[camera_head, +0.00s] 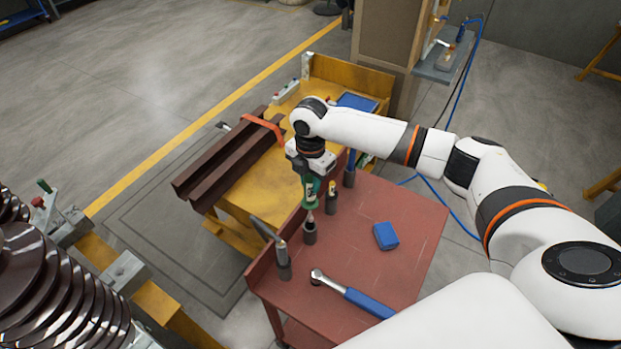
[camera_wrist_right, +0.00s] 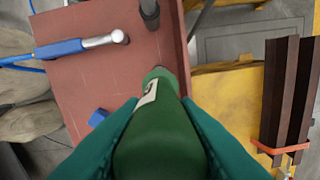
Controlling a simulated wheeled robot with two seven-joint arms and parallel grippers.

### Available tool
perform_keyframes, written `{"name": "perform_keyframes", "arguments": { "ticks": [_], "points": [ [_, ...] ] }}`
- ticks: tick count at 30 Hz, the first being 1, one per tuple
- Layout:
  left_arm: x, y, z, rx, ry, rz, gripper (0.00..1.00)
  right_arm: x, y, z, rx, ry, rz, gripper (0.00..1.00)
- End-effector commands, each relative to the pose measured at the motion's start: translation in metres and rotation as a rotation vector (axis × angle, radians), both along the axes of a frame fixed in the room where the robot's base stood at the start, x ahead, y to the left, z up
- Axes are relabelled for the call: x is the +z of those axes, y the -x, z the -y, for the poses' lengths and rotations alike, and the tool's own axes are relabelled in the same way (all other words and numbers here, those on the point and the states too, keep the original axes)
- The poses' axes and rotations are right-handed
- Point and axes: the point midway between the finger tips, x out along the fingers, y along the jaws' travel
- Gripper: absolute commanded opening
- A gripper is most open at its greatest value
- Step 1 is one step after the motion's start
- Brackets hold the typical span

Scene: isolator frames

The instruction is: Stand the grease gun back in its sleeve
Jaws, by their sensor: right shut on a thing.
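The green grease gun (camera_head: 311,188) is held nose down, roughly upright, by my right gripper (camera_head: 312,178) above the red cart top. In the right wrist view, the teal fingers of my right gripper (camera_wrist_right: 160,105) close on both sides of its green body (camera_wrist_right: 155,140). Its thin nozzle points down at a dark cylindrical sleeve (camera_head: 310,236) near the cart's left edge. The nozzle tip is at the sleeve's mouth; I cannot tell whether it is inside. In the right wrist view the gun's body hides its tip. My left gripper is not in view.
The red cart (camera_head: 400,215) carries other dark sleeves with tools, one in front (camera_head: 283,270) and others behind.

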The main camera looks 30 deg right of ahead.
Motion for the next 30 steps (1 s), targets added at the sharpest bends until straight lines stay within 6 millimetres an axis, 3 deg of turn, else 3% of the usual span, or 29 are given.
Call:
{"name": "perform_keyframes", "arguments": {
  "ticks": [30],
  "points": [
    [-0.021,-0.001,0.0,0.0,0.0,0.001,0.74,-0.048,0.0,-0.001,0.001,-0.001,0.0,0.0]
  ]
}}
